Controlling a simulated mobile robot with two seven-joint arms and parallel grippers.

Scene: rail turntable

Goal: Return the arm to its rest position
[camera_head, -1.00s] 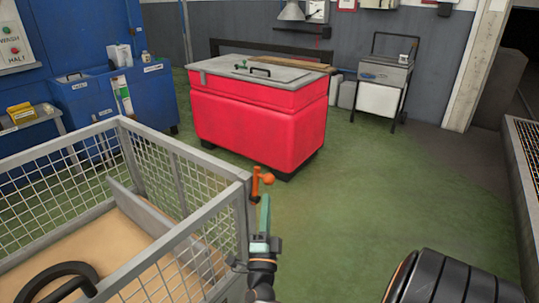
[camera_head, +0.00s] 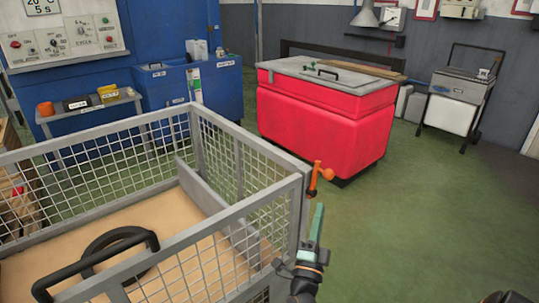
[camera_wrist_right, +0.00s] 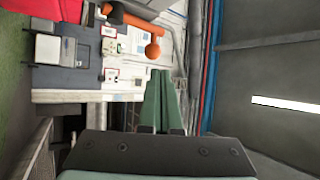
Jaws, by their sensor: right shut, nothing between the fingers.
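My right gripper (camera_head: 318,212) is upright in the head view, just outside the near right corner of the grey wire-mesh crate (camera_head: 255,205). Its green fingers are together with nothing between them. In the right wrist view the closed fingers (camera_wrist_right: 160,78) show from behind. An orange latch handle (camera_head: 319,175) at the crate corner stands just beyond the fingertips. It also shows in the right wrist view (camera_wrist_right: 133,22), near the fingertips; contact cannot be told. My left gripper is not in view.
A red lidded tank (camera_head: 325,125) stands behind. Blue cabinets (camera_head: 205,90), a small shelf (camera_head: 95,110) and a wheeled cart (camera_head: 455,105) line the back. Green floor (camera_head: 430,215) is free at right.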

